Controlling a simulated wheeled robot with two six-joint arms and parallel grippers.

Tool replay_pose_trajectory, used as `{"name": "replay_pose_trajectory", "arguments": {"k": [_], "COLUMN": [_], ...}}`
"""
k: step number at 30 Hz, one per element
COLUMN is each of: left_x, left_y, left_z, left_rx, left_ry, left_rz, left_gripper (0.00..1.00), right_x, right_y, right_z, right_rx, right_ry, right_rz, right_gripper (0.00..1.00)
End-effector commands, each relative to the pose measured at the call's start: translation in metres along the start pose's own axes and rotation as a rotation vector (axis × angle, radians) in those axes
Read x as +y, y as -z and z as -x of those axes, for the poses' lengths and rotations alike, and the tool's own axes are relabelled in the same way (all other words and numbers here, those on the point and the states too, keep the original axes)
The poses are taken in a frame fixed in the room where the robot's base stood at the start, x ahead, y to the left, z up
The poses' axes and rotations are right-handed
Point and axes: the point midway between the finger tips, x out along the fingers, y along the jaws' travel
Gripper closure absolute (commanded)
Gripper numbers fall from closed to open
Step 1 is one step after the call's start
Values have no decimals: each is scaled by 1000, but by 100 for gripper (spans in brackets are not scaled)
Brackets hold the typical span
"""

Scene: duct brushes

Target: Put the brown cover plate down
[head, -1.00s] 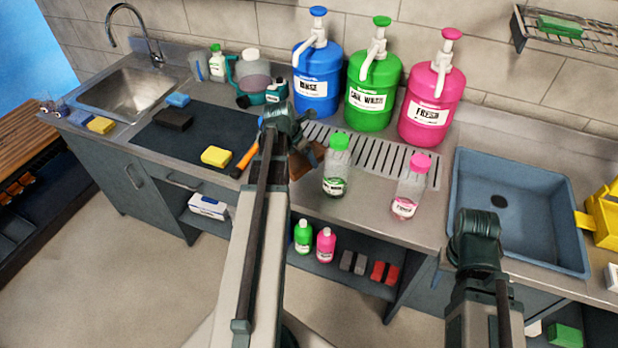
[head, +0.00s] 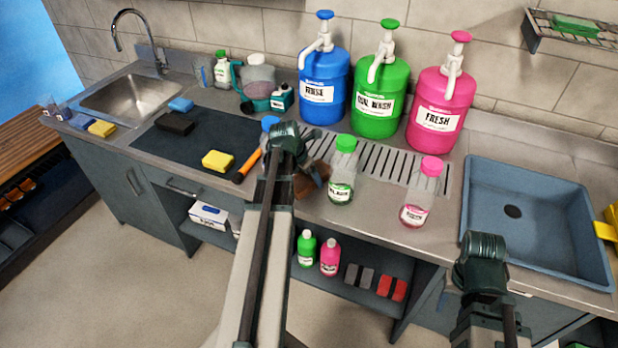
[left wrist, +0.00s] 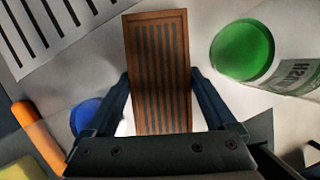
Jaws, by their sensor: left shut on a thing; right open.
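The brown cover plate (left wrist: 158,72) is a slatted rectangle held between the fingers of my left gripper (left wrist: 160,105) in the left wrist view. In the head view my left gripper (head: 306,172) is over the counter's front part, and only a brown corner of the plate (head: 318,177) shows past it. The arm hides the rest, and I cannot tell whether the plate touches the counter. My right gripper (head: 480,270) is in front of the counter, below the blue basin; its fingers are hidden in this view.
A green-capped bottle (head: 342,170) stands just right of my left gripper, with a pink-capped bottle (head: 420,190) further right. A slotted drain grate (head: 375,160) lies behind. An orange-handled tool (head: 247,165) and a yellow sponge (head: 217,161) are to the left. The blue basin (head: 540,265) is at right.

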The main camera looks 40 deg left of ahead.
Motion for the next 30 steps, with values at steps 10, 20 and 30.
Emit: {"name": "replay_pose_trajectory", "arguments": {"k": [10, 20, 30], "left_x": [0, 0, -1], "left_y": [1, -1, -2], "left_z": [-3, 5, 48], "left_rx": [0, 0, 0], "left_ry": [0, 0, 0], "left_rz": [0, 0, 1], "left_gripper": [0, 0, 0], "right_x": [0, 0, 4], "right_y": [0, 0, -3], "right_z": [-3, 5, 45], "right_rx": [0, 0, 0], "right_ry": [0, 0, 0], "right_rz": [0, 0, 0], "right_gripper": [50, 50, 50]}}
